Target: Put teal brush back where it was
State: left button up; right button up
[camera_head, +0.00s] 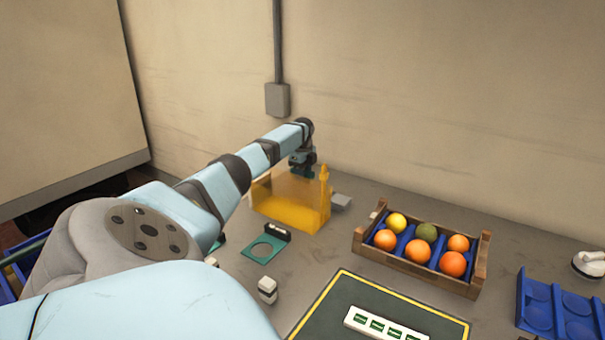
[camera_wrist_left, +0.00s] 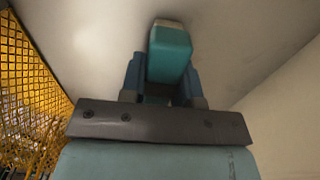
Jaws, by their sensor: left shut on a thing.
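The teal brush (camera_wrist_left: 170,52) is between the two blue fingers of my left gripper (camera_wrist_left: 160,78) in the left wrist view, with a pale end pointing away from the gripper. In the head view my left gripper (camera_head: 303,164) is at the back, by the yellow see-through bin (camera_head: 290,205). The gripper is shut on the brush, which shows there only as a small dark teal patch. A yellow mesh wall (camera_wrist_left: 28,80) fills the left side of the wrist view. My right gripper is not in view.
A teal plate with a round hole (camera_head: 250,256) and a small white block (camera_head: 267,287) lie in front of the bin. A wooden crate (camera_head: 422,275) of fruit, a dark mat with yellow border (camera_head: 330,318) and a blue tray (camera_head: 552,297) stand to the right.

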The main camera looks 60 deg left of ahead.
pick_arm(q)
jog(key=shift+f, duration=0.15)
jog(key=o, duration=1.4)
